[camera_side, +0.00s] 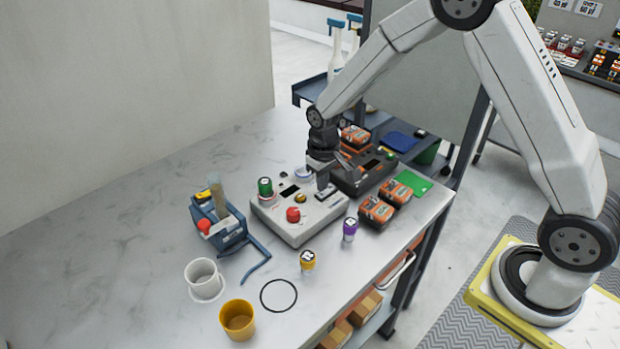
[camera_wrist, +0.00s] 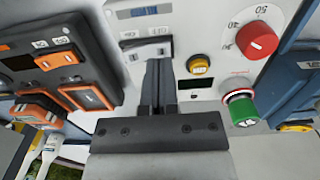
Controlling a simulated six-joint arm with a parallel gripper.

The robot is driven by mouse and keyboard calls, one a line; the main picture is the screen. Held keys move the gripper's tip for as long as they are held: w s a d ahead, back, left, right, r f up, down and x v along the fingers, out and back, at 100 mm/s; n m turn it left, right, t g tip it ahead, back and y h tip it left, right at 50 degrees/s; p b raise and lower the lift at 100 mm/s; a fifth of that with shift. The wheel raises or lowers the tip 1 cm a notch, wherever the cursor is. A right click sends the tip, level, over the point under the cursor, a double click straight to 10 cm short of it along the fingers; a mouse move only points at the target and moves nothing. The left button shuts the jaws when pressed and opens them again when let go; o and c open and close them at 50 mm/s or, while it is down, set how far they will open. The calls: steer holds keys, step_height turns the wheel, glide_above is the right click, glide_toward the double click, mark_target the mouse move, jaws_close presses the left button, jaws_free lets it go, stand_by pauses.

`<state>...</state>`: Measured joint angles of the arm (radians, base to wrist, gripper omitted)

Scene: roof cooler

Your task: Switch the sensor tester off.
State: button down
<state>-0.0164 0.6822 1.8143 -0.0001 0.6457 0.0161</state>
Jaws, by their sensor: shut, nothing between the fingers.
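A light grey box with controls (camera_side: 275,217), which looks like the sensor tester, stands on the bench; its panel also fills much of the wrist view (camera_wrist: 215,20). It bears a red knob (camera_wrist: 257,40), a yellow button (camera_wrist: 200,65), a dark display (camera_wrist: 190,84) and a green-capped piece (camera_wrist: 242,108) set in it. A wide rocker switch (camera_wrist: 148,48) lies at the panel's left side; its position is unclear. My gripper (camera_side: 323,184) is shut and empty over the panel. In the wrist view its fingertips (camera_wrist: 153,65) are close to the rocker; I cannot tell whether they touch.
A dark box (camera_side: 365,171) with orange switches (camera_wrist: 60,60) stands beside the grey box. Orange-and-black blocks (camera_side: 377,210), a purple-topped piece (camera_side: 350,229) and a yellow-topped piece (camera_side: 308,260) stand nearby. A blue holder (camera_side: 228,235) and two cups stand left.

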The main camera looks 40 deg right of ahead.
mark_target(323, 194)
steer(key=shift+r, duration=2.9)
steer(key=shift+s, duration=0.1)
steer(key=s+r+t, duration=0.2)
steer(key=s, duration=1.4)
steer(key=shift+s+d+t, duration=0.3)
steer(key=shift+s+d, duration=0.05)
steer(key=shift+s, duration=0.05)
